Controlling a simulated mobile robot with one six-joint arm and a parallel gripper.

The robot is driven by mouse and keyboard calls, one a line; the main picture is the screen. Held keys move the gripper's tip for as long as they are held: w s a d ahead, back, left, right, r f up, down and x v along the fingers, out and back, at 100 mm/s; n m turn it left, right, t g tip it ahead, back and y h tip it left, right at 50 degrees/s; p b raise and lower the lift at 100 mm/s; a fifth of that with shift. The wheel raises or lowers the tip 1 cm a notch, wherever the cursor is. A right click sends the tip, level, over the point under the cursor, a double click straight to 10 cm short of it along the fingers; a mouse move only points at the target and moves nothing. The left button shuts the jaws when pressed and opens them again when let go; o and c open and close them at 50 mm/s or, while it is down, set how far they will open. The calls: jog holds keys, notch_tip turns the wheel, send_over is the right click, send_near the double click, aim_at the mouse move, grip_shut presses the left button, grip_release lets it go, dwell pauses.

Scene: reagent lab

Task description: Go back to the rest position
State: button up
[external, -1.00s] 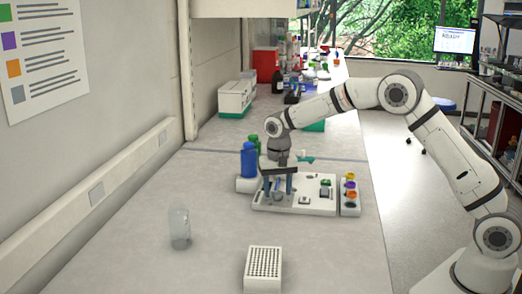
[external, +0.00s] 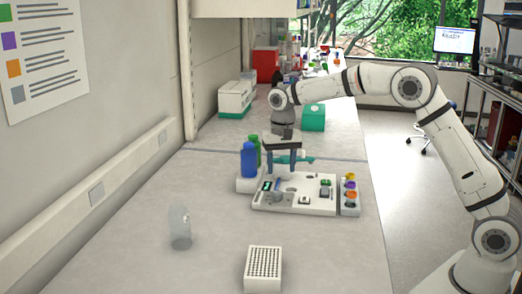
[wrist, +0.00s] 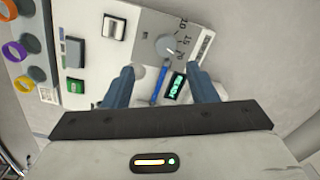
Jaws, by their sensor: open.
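My gripper (external: 281,166) is open and empty, pointing down above the back left part of a white instrument panel (external: 325,207). In the wrist view both blue-grey fingers of my gripper (wrist: 165,88) stand apart over the panel. Between and beyond them show a dial (wrist: 168,46) with numbers, a thin blue lever or stick (wrist: 159,85) and a small lit green display (wrist: 177,86). Nothing is held between the fingers.
Blue (external: 249,160) and green (external: 254,146) bottles stand just left of my gripper. Coloured-ring vials (external: 350,187) stand right of the panel. A white tip rack (external: 263,268) and a clear container (external: 180,228) are in front. A teal box (external: 313,117) stands behind.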

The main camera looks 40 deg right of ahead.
jog(key=s+d+r+n+t, duration=0.1)
jog(key=s+d+r, duration=0.3)
jog(key=s+d, duration=0.35)
jog(key=s+d+r+n+t, duration=0.1)
jog(key=s+d+r, duration=0.3)
jog(key=s+d, duration=0.3)
jog(key=s+d+f+n, duration=0.1)
jog(key=s+d+f, duration=0.1)
jog(key=s, duration=0.8)
jog(key=s+d+f+n+t, duration=0.1)
jog(key=s+d, duration=0.3)
jog(key=s, duration=0.6)
jog(key=shift+d+f+n, duration=0.3)
jog(key=shift+d+f, duration=0.1)
jog(key=shift+f, duration=0.05)
jog(key=shift+c, duration=0.3)
